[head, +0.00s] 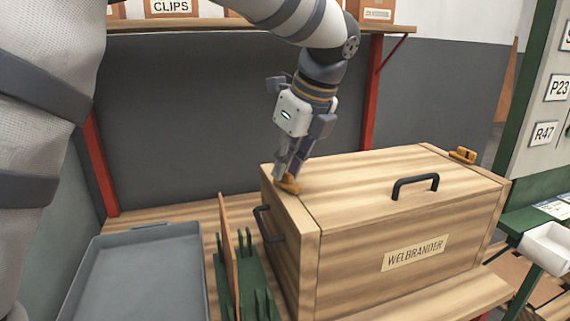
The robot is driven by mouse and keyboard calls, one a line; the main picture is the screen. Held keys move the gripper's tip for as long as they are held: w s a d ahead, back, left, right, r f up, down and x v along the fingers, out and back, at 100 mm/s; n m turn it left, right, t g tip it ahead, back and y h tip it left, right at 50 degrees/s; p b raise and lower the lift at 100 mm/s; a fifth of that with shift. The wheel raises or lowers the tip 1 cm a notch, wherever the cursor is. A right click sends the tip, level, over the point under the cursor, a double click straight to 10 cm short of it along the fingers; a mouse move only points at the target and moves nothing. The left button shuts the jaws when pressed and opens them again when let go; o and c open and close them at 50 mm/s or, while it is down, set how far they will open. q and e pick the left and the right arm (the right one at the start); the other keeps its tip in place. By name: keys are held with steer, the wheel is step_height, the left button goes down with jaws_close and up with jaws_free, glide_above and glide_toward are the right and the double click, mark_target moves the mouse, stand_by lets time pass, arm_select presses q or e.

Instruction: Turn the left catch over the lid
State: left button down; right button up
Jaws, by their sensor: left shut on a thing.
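The wooden box labelled WELBRANDER (385,262) stands on the wooden bench with its lid (365,193) down flat. The lid has a black handle (415,186) on top. The left catch (290,187), a small orange-brown piece, sits at the top left end of the box. My left gripper (284,175) points down from above and is shut on this catch, hiding part of it. I cannot tell exactly how far the catch reaches over the lid. A second, similar catch (462,155) sits at the far right end of the box. My right gripper is not in view.
A grey tray (140,241) lies left of the box. A green rack (245,284) with an upright brown board (229,250) stands between them. A black side handle (268,224) juts from the box's left end. A shelf with boxes runs behind. A white bin (548,246) is at right.

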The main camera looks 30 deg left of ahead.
arm_select(q)
steer(key=n, duration=0.1)
steer(key=n+g, duration=0.1)
steer(key=shift+w+n, duration=0.2)
steer(key=shift+n, duration=0.1)
steer(key=n, duration=0.1)
steer(key=n+g, duration=0.1)
steer(key=shift+w+f+n, duration=0.15)
steer(key=shift+n, duration=0.25)
steer(key=n+g+b, duration=0.1)
steer(key=n, duration=0.2)
steer(key=shift+w, duration=0.15)
steer(key=shift+w+a+n+g+h+b, duration=0.1)
steer(key=shift+n+g+h+b, duration=0.25)
steer(key=shift+n, duration=0.7)
steer(key=shift+a+n+g+h+b, duration=0.1)
steer(key=shift+n+g+h+b, duration=0.2)
steer(key=shift+n, duration=0.75)
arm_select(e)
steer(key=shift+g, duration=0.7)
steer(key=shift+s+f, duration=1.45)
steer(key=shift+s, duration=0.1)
arm_select(q)
steer(key=c, duration=1.7)
jaws_free()
